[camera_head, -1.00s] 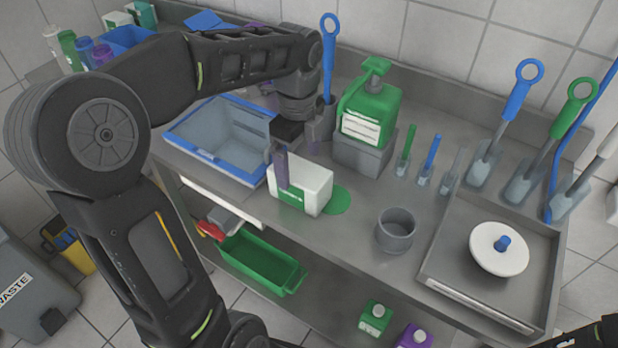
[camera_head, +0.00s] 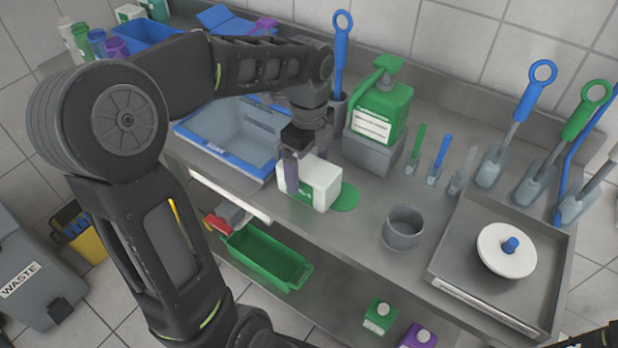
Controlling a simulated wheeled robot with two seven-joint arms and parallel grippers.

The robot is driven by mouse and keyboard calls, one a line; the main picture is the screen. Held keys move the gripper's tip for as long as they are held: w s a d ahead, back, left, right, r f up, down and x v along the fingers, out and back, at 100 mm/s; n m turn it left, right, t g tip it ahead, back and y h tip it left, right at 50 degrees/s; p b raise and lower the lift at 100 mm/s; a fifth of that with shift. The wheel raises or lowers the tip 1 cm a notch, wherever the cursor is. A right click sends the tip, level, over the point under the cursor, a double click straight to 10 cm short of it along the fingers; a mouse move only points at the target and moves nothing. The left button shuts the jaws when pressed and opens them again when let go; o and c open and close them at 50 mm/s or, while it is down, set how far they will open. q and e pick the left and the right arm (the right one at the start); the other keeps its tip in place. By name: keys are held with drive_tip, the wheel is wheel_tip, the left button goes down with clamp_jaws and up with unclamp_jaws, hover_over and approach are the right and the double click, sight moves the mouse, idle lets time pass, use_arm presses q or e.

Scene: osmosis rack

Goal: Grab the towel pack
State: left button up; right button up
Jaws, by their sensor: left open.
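The towel pack, a white box with a green label (camera_head: 322,189), stands on the steel counter beside a flat green patch (camera_head: 346,197). My left gripper (camera_head: 308,160) is open over the pack, pointing down. One grey finger hangs in front of the pack's left end; the other shows by its far side, partly hidden. The fingers look astride the pack, but whether they touch it is not clear. My right gripper does not show; only a dark piece of my right arm is in the bottom right corner.
A blue-rimmed bin (camera_head: 222,165) is left of the pack. A green canister (camera_head: 380,112) on a grey block (camera_head: 372,152) stands behind it. A grey cup (camera_head: 404,228) and a tray (camera_head: 455,284) with a white lid (camera_head: 506,252) are at right. Bare counter lies in front of the cup.

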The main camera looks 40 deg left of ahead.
use_arm(q)
wheel_tip(320, 180, down, 5)
drive_tip(key=shift+f+p, duration=0.1)
drive_tip(key=shift+p, duration=0.3)
drive_tip(key=shift+c, duration=0.3)
drive_tip(key=c, duration=1.5)
drive_tip(key=shift+c, duration=0.2)
wheel_tip(320, 180, up, 10)
drive_tip(key=shift+r+b, duration=0.1)
drive_tip(key=shift+b, duration=0.25)
